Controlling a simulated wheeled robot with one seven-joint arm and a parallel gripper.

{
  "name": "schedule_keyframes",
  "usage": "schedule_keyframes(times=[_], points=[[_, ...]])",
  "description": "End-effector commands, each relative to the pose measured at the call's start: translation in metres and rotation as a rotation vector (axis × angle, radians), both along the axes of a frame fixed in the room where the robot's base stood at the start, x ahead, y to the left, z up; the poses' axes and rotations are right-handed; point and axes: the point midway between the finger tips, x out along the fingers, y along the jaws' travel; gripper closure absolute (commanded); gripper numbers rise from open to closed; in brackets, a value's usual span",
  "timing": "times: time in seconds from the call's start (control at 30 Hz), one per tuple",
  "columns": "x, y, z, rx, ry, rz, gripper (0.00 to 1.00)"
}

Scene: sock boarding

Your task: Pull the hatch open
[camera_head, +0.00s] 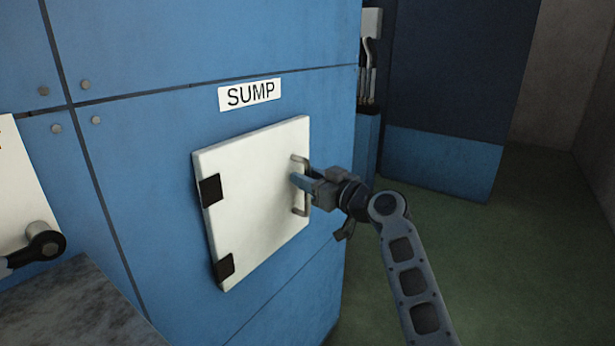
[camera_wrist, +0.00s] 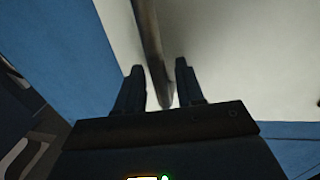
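The hatch (camera_head: 258,190) is a white square panel under a SUMP label (camera_head: 249,94) on a blue wall. Two black hinges (camera_head: 210,190) sit on its left edge. A metal bar handle (camera_head: 302,205) stands upright near its right edge. It looks closed or nearly closed; I cannot tell for sure. My gripper (camera_head: 297,180) is at the handle's upper part. In the wrist view the handle (camera_wrist: 150,45) runs between the two spread fingers of my gripper (camera_wrist: 158,80), with a gap showing on its right side.
A dark lever (camera_head: 45,245) on a white panel is at the far left. A grey mottled surface (camera_head: 75,310) lies at the bottom left. The green floor (camera_head: 480,270) to the right is clear. A blue cabinet (camera_head: 440,160) stands behind.

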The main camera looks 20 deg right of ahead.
Motion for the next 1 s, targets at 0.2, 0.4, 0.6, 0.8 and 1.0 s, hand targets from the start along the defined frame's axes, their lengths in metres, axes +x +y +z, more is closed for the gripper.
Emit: schedule_keyframes(times=[0.2,0.4,0.6,0.8,1.0], points=[[0.0035,0.0019,-0.0005,0.000,0.001,0.000,0.62],[0.0033,0.0016,-0.0005,0.000,0.001,0.000,0.71],[0.0033,0.0015,-0.0004,0.000,0.001,0.000,0.90],[0.0031,0.0016,-0.0004,0.000,0.001,0.000,1.00],[0.0031,0.0016,-0.0004,0.000,0.001,0.000,1.00]])
